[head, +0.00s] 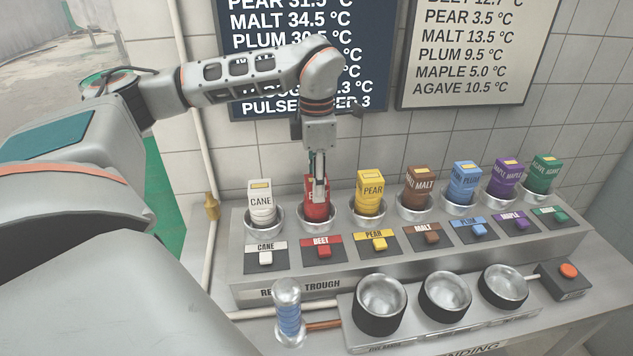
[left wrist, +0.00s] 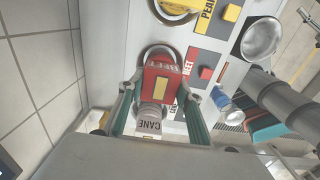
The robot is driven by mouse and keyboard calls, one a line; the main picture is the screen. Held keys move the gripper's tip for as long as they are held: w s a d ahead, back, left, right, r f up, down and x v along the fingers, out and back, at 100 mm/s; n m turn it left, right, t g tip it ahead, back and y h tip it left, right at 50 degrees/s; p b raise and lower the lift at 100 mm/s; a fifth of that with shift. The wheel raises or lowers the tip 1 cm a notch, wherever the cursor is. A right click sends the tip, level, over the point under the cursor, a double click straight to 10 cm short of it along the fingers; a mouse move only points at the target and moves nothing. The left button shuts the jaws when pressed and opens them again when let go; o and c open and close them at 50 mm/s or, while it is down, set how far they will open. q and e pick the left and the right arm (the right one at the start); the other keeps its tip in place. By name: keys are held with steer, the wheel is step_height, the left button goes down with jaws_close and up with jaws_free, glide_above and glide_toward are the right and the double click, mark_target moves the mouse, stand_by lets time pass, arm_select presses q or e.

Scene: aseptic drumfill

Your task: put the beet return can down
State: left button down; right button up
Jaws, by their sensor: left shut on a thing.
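The red beet return can (head: 318,211) stands upright at the beet cup (head: 302,222) in the return trough, second from the left. Its lower end is within the cup's rim; I cannot tell whether it rests on the bottom. My left gripper (head: 319,190) comes down from above and is shut on the can. In the left wrist view the red can (left wrist: 160,88) sits between the two fingers (left wrist: 158,108), with the beet cup's ring (left wrist: 157,49) behind it. My right gripper is not in view.
The white cane can (head: 261,203) stands close on the left and the yellow pear can (head: 370,192) on the right. Several other coloured cans fill the row. Labelled buttons, three metal bowls (head: 445,292) and a red button box (head: 568,272) lie in front. A tiled wall stands behind.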

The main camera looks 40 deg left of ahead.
arm_select(q)
steer(key=c, duration=1.4)
jaws_free()
steer(key=shift+f, duration=0.1)
step_height(320, 180, up, 12)
steer(key=shift+r, duration=0.15)
